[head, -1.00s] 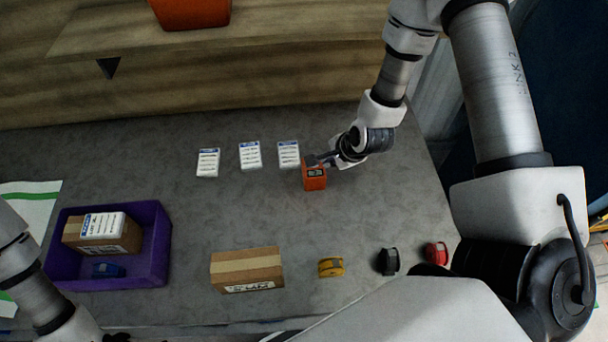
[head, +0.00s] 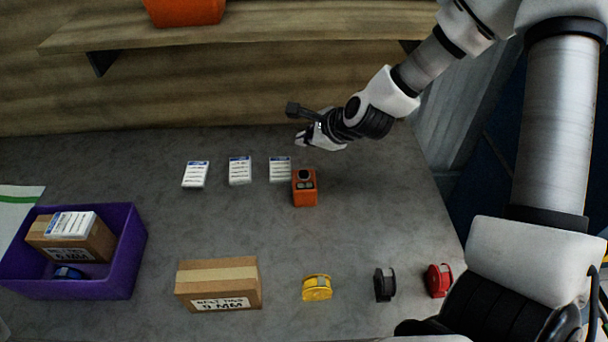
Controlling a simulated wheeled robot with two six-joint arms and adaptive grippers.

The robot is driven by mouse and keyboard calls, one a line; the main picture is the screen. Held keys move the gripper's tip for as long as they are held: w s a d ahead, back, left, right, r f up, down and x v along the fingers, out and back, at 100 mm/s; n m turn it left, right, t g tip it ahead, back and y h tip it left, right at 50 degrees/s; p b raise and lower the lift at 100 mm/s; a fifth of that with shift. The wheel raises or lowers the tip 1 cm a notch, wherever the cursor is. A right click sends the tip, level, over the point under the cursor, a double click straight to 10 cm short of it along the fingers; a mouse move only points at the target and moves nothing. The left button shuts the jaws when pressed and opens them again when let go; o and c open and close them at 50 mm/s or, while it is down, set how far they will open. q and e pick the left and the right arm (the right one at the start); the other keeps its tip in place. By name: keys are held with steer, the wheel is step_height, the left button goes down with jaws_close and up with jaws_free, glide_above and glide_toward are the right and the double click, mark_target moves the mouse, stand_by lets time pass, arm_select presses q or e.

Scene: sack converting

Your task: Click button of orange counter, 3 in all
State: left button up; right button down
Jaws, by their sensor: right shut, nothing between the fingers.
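The orange counter (head: 305,194) stands on the grey table, right of the white label cards. Its top shows a round dark button and a small display. My right gripper (head: 297,124) is shut and empty. It is raised above and behind the counter, apart from it, with the button uncovered. The digits on the display are too small to read. My left gripper is not in view.
Three white label cards (head: 239,171) lie in a row left of the counter. A purple bin (head: 128,262) holds a box and a blue roll. In front are a cardboard box (head: 219,285) and yellow (head: 317,288), black (head: 385,284) and red (head: 438,280) rolls. A shelf (head: 270,34) overhangs behind.

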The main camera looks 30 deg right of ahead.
mark_target(305, 175)
step_height(305, 175, down, 8)
steer(key=b, duration=0.6)
steer(key=shift+w+f+b, duration=0.1)
steer(key=shift+b, duration=0.25)
stand_by(0.7)
steer(key=shift+f+b, duration=0.35)
steer(key=shift+b, duration=0.1)
steer(key=shift+f+b, duration=0.55)
steer(key=shift+b, duration=0.05)
stand_by(0.5)
steer(key=shift+r, duration=0.1)
steer(key=shift+r+p, duration=0.75)
steer(key=shift+r, duration=0.1)
